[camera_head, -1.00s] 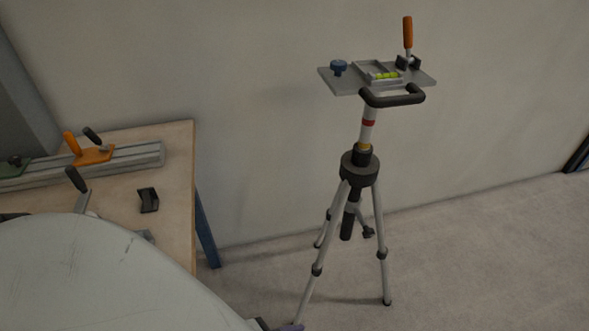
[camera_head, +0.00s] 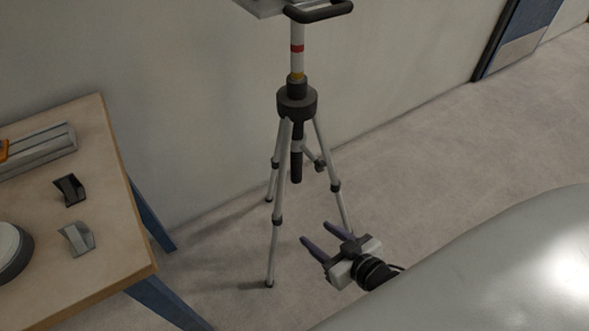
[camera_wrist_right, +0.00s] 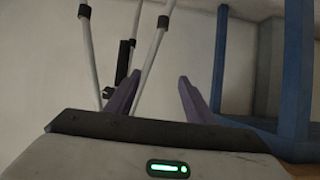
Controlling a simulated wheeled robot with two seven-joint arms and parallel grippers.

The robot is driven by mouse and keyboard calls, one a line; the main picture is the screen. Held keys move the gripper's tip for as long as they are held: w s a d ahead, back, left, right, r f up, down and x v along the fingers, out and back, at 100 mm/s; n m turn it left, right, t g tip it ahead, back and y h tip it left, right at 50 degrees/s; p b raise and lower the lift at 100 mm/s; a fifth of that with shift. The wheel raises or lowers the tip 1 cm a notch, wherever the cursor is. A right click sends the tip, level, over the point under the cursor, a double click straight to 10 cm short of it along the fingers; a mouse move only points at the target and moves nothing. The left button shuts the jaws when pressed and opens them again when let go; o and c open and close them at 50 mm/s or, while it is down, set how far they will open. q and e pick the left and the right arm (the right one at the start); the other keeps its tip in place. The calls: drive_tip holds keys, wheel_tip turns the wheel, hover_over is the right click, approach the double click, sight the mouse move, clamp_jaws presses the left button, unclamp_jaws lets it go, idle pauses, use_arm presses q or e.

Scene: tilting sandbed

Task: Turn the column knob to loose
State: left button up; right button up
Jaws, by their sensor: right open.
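A tripod with a pale centre column (camera_head: 297,64) stands right of the table in the head view. Its dark collar (camera_head: 297,103) sits where the legs meet. A small dark knob (camera_head: 319,165) sticks out to the right, low beside the column's dark lower end; I cannot tell which way it is set. In the right wrist view a small dark knob (camera_wrist_right: 107,92) shows near the column's dark lower end (camera_wrist_right: 122,62). My right gripper (camera_head: 318,236) is open and empty, below the knob and apart from the tripod in the head view. My left gripper is out of view.
A wooden table (camera_head: 110,250) with blue legs stands at the left, carrying two small brackets and a grey rail (camera_head: 40,150). The tripod's top plate (camera_head: 262,8) is cut off by the frame. Tripod legs stand close to my right gripper.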

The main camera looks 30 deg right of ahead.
sight(313, 158)
drive_tip(key=w+d+t+b, duration=0.2)
drive_tip(key=w+d, duration=0.1)
drive_tip(key=w+d+r+t+b, duration=0.1)
drive_tip(key=w+d+b, duration=0.1)
drive_tip(key=w+d, duration=0.2)
drive_tip(key=w+d+t+b, duration=0.2)
drive_tip(key=w+d+b, duration=0.1)
drive_tip(key=w+d, duration=0.1)
drive_tip(key=shift+r+t, duration=0.3)
drive_tip(key=shift+r, duration=0.1)
drive_tip(key=w, duration=0.3)
drive_tip(key=w+b, duration=0.1)
drive_tip(key=w, duration=0.2)
drive_tip(key=w+b, duration=0.1)
drive_tip(key=w, duration=0.2)
drive_tip(key=shift+a+r, duration=0.2)
drive_tip(key=shift+a, duration=0.05)
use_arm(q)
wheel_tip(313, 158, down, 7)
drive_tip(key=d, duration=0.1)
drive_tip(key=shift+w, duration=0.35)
use_arm(e)
drive_tip(key=shift+w, duration=0.6)
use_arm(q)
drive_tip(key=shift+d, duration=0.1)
